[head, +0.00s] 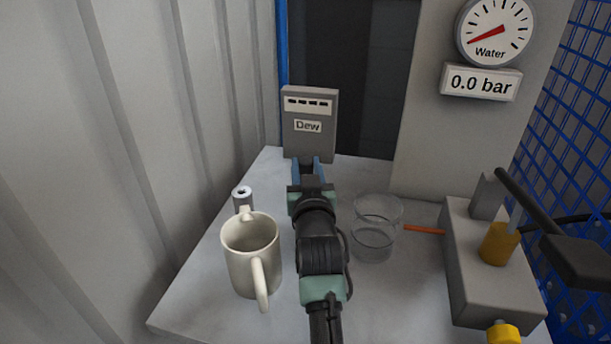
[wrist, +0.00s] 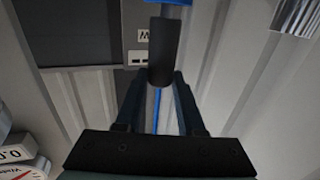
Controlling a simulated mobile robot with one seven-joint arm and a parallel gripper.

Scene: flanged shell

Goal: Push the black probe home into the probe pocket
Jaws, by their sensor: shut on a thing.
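My gripper (head: 311,172) is over the table in front of the grey Dew box, its fingers pointing away from the head camera. In the wrist view, my gripper (wrist: 160,92) is shut on the black probe (wrist: 163,50), a dark cylinder between the fingertips. A thin blue line, perhaps its cable, runs below it. In the head view the probe is hidden behind my gripper. A small grey cylinder with a dark hole in its top (head: 242,196), perhaps the probe pocket, stands left of my gripper and apart from it.
A cream mug (head: 250,250) stands just in front of the grey cylinder. The Dew box (head: 309,142) is at the back. A clear glass (head: 375,230) and an orange stick (head: 424,230) are right of my arm, before a grey block with valves (head: 490,265). The table's left front (head: 195,300) is clear.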

